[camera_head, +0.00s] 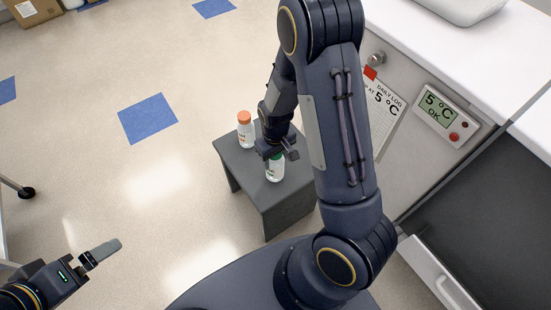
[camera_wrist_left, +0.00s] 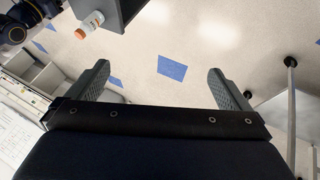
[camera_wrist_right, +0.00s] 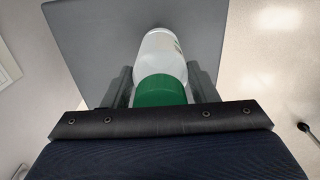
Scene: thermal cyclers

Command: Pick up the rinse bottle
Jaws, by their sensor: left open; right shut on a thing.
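Two white bottles stand on a small grey stool (camera_head: 291,182) in the head view. One has a green cap (camera_head: 275,171) and the other an orange cap (camera_head: 245,131); I cannot read which is the rinse bottle. My right gripper (camera_head: 277,154) is shut on the green-capped bottle, which also shows between the fingers in the right wrist view (camera_wrist_right: 163,58). I cannot tell whether its base touches the stool. My left gripper (camera_head: 103,252) is open and empty, away to the left above the floor. The orange-capped bottle also shows in the left wrist view (camera_wrist_left: 89,24).
A white bench with a cabinet stands at the right, with a display (camera_head: 446,112) and a paper log (camera_head: 383,112) on its front. A drawer or door with a white handle (camera_head: 445,285) is at lower right. Floor left of the stool is clear.

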